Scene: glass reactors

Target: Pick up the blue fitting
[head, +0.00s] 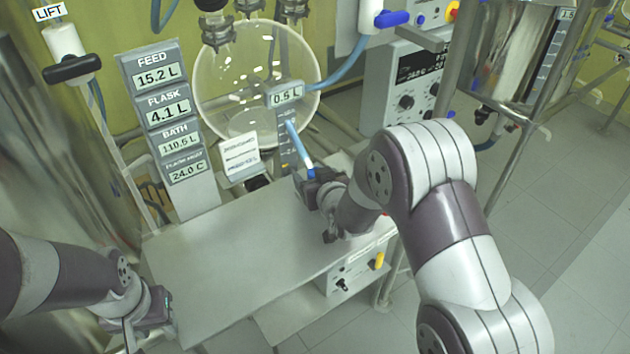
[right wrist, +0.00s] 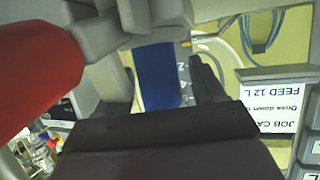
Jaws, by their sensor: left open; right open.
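The blue fitting (head: 311,174) is at the lower end of a pale tube (head: 299,143) that slants down in front of the level scale. My right gripper (head: 313,187) is right at it, coming from the right. In the right wrist view a blue piece (right wrist: 158,76), apparently the fitting, lies between the fingers of my right gripper (right wrist: 165,85). That gripper is open, and I cannot tell whether a finger touches the piece. My left gripper (head: 132,335) is open and apart, low at the left near the bench edge.
A grey bench (head: 235,245) lies mostly bare below. The round glass flask (head: 228,80) stands behind, with a display column (head: 166,130) to its left and a white job card (head: 240,157) below it. A large red shape (right wrist: 30,55) fills the wrist view's upper left.

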